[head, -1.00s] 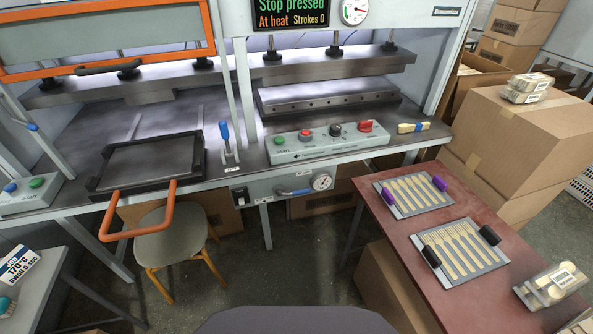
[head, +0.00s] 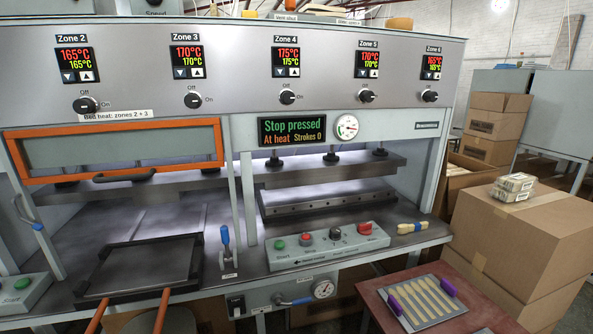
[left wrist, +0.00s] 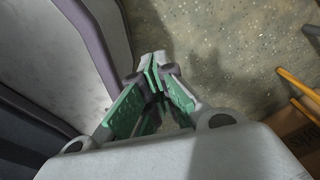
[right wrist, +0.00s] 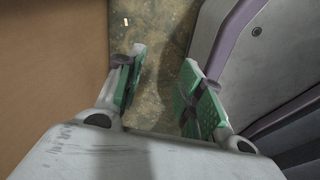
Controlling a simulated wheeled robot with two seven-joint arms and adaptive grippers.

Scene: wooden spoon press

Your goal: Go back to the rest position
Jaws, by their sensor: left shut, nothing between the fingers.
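In the left wrist view my left gripper (left wrist: 155,72) is shut and empty, its green-padded fingertips meeting above the speckled floor. In the right wrist view my right gripper (right wrist: 163,62) is open and empty, with a clear gap between its green pads and bare floor below. Neither gripper shows in the head view. The press (head: 230,62) fills the head view, with its zone displays lit. Its status screen (head: 292,130) reads "Stop pressed", "At heat" and "Strokes 0".
A control box (head: 328,246) with buttons sits on the press bench. A red table (head: 378,304) holds a tray of wooden pieces (head: 424,303) at lower right. Cardboard boxes (head: 520,235) stand behind it. In the right wrist view a brown surface (right wrist: 52,75) lies close left of the gripper.

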